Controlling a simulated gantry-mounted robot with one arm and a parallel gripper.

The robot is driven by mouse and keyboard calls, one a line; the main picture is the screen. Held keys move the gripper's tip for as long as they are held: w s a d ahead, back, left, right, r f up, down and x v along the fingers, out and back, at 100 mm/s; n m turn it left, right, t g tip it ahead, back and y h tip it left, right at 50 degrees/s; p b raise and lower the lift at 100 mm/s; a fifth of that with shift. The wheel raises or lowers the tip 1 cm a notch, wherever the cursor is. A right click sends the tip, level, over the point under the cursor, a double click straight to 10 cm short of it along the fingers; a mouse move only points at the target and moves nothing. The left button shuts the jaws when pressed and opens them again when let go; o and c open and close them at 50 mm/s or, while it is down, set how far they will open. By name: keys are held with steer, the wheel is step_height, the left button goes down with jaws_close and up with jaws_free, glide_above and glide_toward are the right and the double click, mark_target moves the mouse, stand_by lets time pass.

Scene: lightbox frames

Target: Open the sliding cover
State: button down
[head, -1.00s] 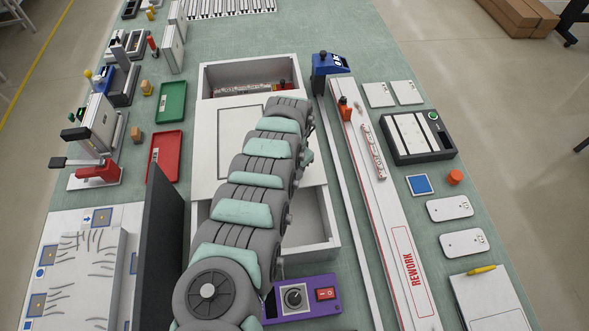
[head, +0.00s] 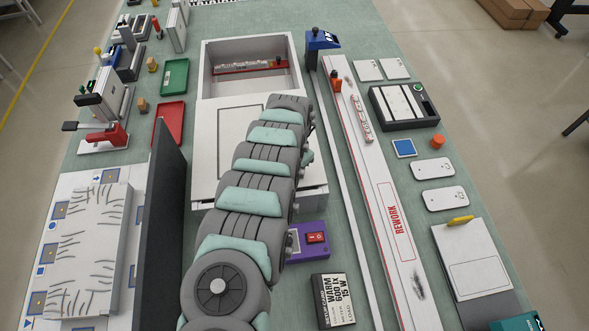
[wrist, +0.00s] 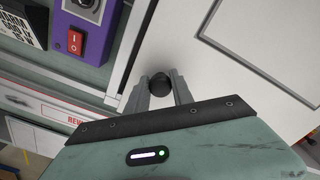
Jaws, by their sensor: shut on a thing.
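The sliding cover (head: 207,145) is a white panel with an inset rectangular outline. It lies over the near part of the white lightbox (head: 203,75), and the far part is open. A red-edged strip (head: 240,68) shows inside the opening. In the wrist view, my gripper (wrist: 160,88) is shut on a dark round knob (wrist: 159,83) at the edge of the cover (wrist: 220,75). In the head view, my arm hides the gripper, the knob and part of the cover.
A dark upright panel (head: 165,230) stands to the left. A long white REWORK rail (head: 375,185) runs along the right. Green (head: 174,77) and red (head: 168,122) trays lie left.

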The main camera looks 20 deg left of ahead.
steer(key=c, duration=1.1)
jaws_free()
steer(key=shift+r, duration=0.1)
step_height(320, 180, up, 11)
steer(key=b, duration=0.2)
steer(key=shift+f, duration=0.2)
steer(key=shift+w, duration=0.1)
